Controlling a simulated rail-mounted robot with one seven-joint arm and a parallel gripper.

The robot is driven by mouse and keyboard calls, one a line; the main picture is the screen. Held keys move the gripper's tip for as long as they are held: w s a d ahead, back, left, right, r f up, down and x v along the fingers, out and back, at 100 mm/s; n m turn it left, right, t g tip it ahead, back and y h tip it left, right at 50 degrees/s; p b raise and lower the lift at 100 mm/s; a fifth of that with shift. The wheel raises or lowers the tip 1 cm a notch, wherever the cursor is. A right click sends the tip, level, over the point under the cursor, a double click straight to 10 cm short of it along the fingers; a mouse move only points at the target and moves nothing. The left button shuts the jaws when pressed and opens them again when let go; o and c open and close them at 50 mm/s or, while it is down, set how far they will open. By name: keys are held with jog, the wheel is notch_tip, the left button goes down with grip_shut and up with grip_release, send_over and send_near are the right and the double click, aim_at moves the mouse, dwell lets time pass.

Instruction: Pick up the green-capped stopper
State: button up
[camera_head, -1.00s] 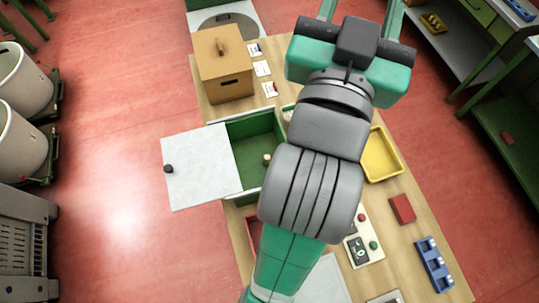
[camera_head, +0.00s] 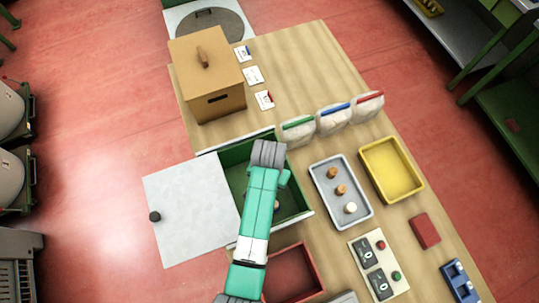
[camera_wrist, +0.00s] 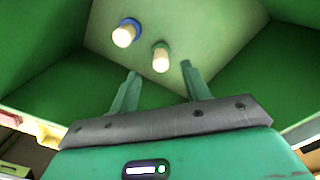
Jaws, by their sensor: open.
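The green-capped stopper (camera_wrist: 161,57) shows in the wrist view as a pale cork body with a green ring at its far end. It stands inside a green-walled box (camera_head: 294,206), whose pale floor fills the top of the wrist view. My gripper (camera_wrist: 160,70) is open, its two green fingers on either side of the line to this stopper, apparently short of it. A blue-capped stopper (camera_wrist: 124,36) stands close by, up and left. In the head view my arm reaches down into the box and hides the fingers and most of its contents.
The box walls enclose my gripper; a white panel (camera_head: 190,212) lies open to its left. A grey tray (camera_head: 366,215) with corks, a yellow tray (camera_head: 416,187), a red tray (camera_head: 310,262) and colour-striped bags (camera_head: 333,120) stand nearby. A cardboard box (camera_head: 240,104) stands behind.

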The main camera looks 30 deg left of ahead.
notch_tip(320, 180, down, 6)
jog(key=shift+w+r, duration=0.1)
jog(key=shift+w, duration=0.05)
grip_shut()
